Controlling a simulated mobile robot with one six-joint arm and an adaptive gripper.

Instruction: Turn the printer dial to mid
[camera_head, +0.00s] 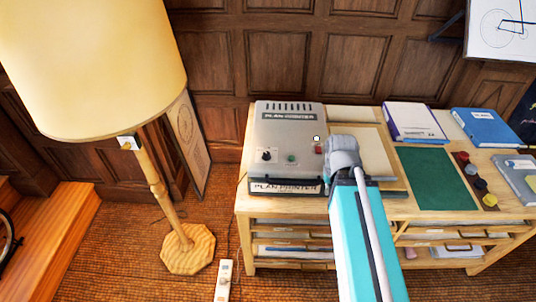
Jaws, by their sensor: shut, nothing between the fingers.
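The plan printer (287,133) is a grey box on the left end of a wooden cabinet. Its dial (266,155) is a small black knob with a light mark, at the front left of the sloped face. The mark's exact setting is too small to read. My arm reaches in from the bottom of the picture, and its grey wrist part is over the printer's right edge, to the right of the dial and apart from it. My gripper's fingers are hidden by the arm.
A green button (291,158) and a red control (318,150) sit right of the dial. A large floor lamp (88,60) stands left of the cabinet (390,229). Books (415,124), a green mat (436,178) and small pots lie to the right. Space left of the printer is open.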

